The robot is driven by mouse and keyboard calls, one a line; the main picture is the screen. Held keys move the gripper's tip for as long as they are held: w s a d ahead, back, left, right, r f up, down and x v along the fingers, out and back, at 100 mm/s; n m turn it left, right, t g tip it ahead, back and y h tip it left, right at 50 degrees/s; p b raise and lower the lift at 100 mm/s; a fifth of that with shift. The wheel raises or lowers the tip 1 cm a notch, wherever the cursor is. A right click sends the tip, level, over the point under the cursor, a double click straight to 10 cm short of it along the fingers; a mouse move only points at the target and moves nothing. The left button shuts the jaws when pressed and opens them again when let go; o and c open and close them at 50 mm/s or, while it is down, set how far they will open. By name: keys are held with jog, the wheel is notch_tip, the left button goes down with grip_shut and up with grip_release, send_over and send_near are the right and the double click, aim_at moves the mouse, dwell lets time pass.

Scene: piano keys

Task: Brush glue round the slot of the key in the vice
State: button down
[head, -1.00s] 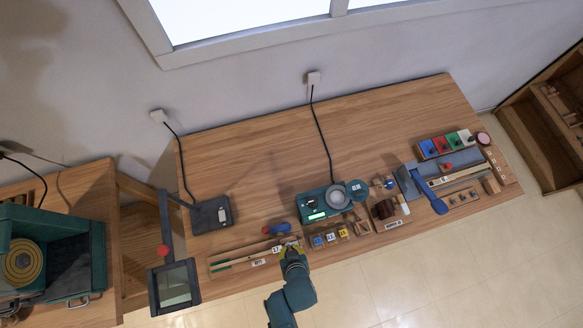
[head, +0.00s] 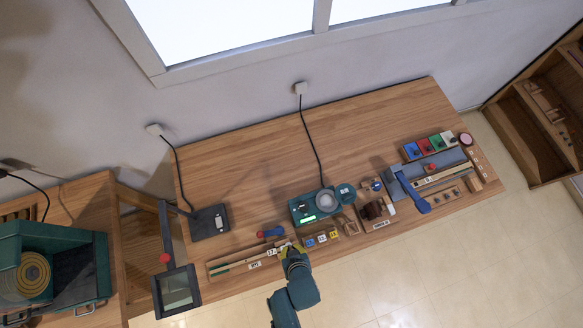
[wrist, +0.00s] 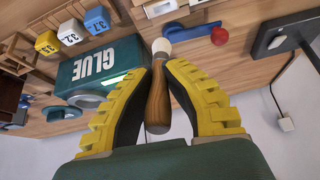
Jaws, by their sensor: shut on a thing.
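My gripper (wrist: 158,85) has yellow ridged fingers and is shut on a brush (wrist: 157,105) with a wooden handle and a pale rounded end. In the head view my gripper (head: 291,248) is low over the front edge of the bench, left of the glue pot. The teal glue pot (head: 304,215), with a lit green display and a grey ring, is behind it. It also shows in the wrist view (wrist: 100,62), marked GLUE. The grey vice (head: 397,186) with a blue handle is at the right, with a pale key (head: 440,176) in it. The slot is too small to make out.
Small numbered blocks (head: 321,238) stand right of my gripper. A tray with long strips (head: 235,265) lies to its left, and a blue and red object (head: 270,233) behind. Coloured boxes (head: 430,145) stand behind the vice. The back of the bench (head: 250,145) is clear.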

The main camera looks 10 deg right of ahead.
jog(key=shift+r+p, duration=0.5)
jog(key=shift+r, duration=0.6)
dwell(0.4)
